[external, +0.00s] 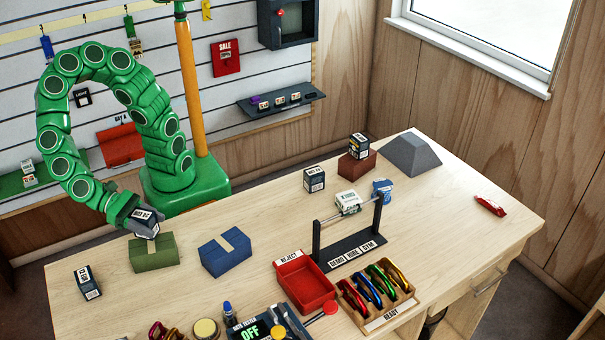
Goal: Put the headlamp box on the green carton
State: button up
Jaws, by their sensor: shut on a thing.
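My gripper (141,214) is at the left of the bench, pointing down, and is shut on a small dark box with a white label, which I take as the headlamp box (147,228). The label is too small to read surely. The gripper hides part of the box. The box is directly over the green carton (154,258), very close to its top. I cannot tell whether it touches the carton. The green carton lies flat on the bench.
A blue carton (226,255) lies to the right of the green one. A red reject tray (304,284), a black rack (350,250) and more small boxes stand farther right.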

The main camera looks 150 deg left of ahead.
aim_at(156, 235)
jog(key=shift+w+f, duration=0.2)
jog(key=shift+f, duration=1.6)
jog(key=shift+f, duration=0.1)
jog(key=o, duration=1.1)
jog(key=v, duration=1.2)
